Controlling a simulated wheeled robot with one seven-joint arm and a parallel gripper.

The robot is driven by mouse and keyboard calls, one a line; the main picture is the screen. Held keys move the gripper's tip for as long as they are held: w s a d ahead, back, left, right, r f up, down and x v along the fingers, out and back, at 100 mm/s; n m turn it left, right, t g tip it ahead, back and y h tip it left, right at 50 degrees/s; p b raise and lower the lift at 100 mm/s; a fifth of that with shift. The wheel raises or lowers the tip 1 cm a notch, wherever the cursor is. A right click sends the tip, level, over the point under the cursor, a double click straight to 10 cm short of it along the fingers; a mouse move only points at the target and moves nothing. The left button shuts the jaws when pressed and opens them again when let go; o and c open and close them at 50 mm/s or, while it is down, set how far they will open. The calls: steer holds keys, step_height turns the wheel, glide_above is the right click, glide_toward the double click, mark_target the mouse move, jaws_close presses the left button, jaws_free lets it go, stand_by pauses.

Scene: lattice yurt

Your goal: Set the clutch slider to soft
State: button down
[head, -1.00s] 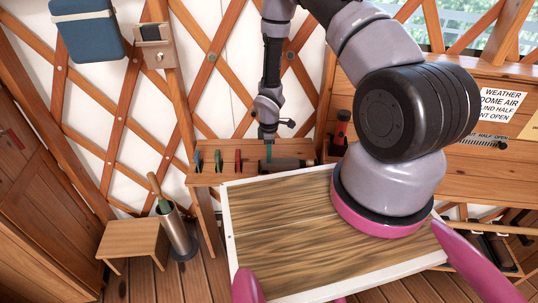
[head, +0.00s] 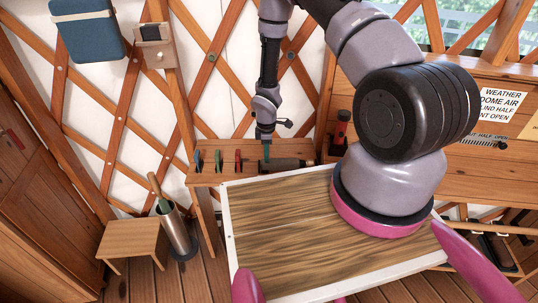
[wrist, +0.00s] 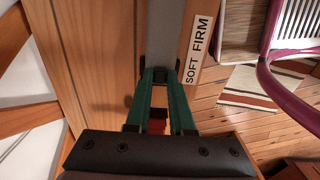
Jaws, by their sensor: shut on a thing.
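A driver-like tool (head: 292,163) with a dark body lies along the narrow wooden shelf at the back wall. My gripper (head: 267,156) points down at its left end. The fingertips are alongside the SOFT end. The clutch slider itself is mostly hidden at the fingertips; I cannot make out its exact shape.
Blue, green and red items (head: 238,160) stand in the shelf (head: 225,178) left of my gripper. A small stool (head: 132,238) and a metal canister (head: 177,234) stand on the floor at left.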

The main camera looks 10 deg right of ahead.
mark_target(263, 160)
steer(key=shift+w+a, duration=0.2)
steer(key=shift+a, duration=0.5)
steer(key=c, duration=0.8)
jaws_free()
steer(key=shift+o, duration=0.2)
step_height(263, 160, up, 11)
steer(key=shift+f, duration=0.1)
